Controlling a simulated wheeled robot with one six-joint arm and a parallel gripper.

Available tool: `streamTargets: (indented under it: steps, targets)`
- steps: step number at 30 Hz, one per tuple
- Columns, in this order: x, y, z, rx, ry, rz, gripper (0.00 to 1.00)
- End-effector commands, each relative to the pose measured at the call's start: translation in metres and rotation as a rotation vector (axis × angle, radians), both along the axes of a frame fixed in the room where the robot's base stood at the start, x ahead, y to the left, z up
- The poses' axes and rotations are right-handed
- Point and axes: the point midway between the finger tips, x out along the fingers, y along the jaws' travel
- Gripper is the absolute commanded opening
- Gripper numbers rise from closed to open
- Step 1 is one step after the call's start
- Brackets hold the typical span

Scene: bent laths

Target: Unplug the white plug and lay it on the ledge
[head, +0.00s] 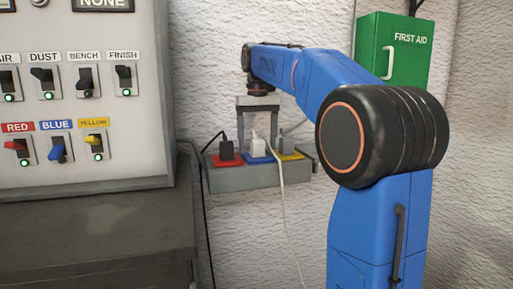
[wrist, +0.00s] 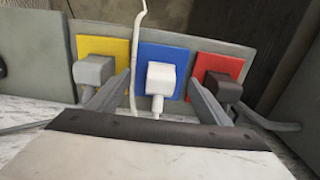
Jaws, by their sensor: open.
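The white plug (head: 257,146) sits in the blue socket of a grey wall outlet block (head: 240,181), with its white cord hanging down. The wrist view shows the white plug (wrist: 160,76) on the blue square. My gripper (head: 257,132) is above it, pointing down. In the wrist view my gripper (wrist: 158,92) is open, one finger on each side of the white plug, with gaps between. I cannot tell for certain which surface is the ledge; a dark flat top (head: 90,235) lies below the switch panel.
A black plug (head: 227,150) is in the red socket and a grey plug (wrist: 95,70) in the yellow socket, close beside my fingers. A switch panel (head: 75,160) with coloured switches and lit green lamps stands left. A green first aid box (head: 395,65) hangs behind my arm.

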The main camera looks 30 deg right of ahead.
Motion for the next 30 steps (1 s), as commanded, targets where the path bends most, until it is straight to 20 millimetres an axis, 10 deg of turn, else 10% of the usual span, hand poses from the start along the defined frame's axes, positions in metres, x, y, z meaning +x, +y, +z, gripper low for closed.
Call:
streamTargets:
  steps: [30]
  targets:
    - [0.0,0.0,-0.0096,0.0,0.0,0.0,0.72]
